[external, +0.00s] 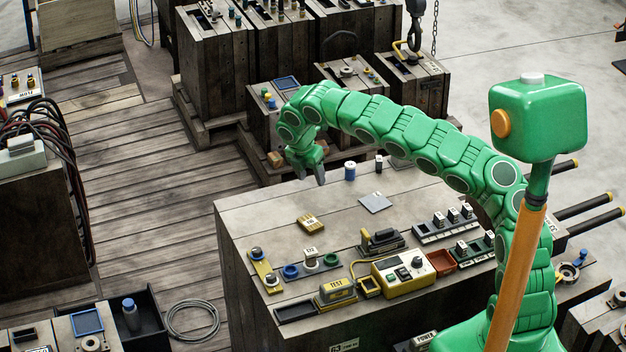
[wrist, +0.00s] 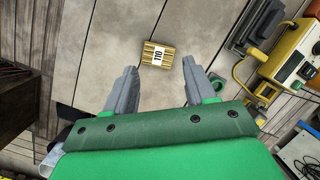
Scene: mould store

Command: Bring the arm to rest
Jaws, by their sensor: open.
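My green arm arches over the wooden workbench (external: 262,215) from the right. My gripper (external: 311,180) hangs above the bench's far left part, pointing down. In the wrist view my gripper (wrist: 158,88) shows two grey fingers spread apart with nothing between them. A small yellow block with a white label (external: 311,222) lies on the bench, apart from the gripper. In the wrist view the labelled yellow block (wrist: 157,54) lies beyond the fingertips.
A blue cylinder (external: 350,171) and a grey plate (external: 375,202) stand near the gripper. A yellow control box (external: 403,274), a red tray (external: 443,262) and rows of small blocks fill the bench's front and right. Wooden crates (external: 215,75) stand behind. The bench's left part is mostly bare.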

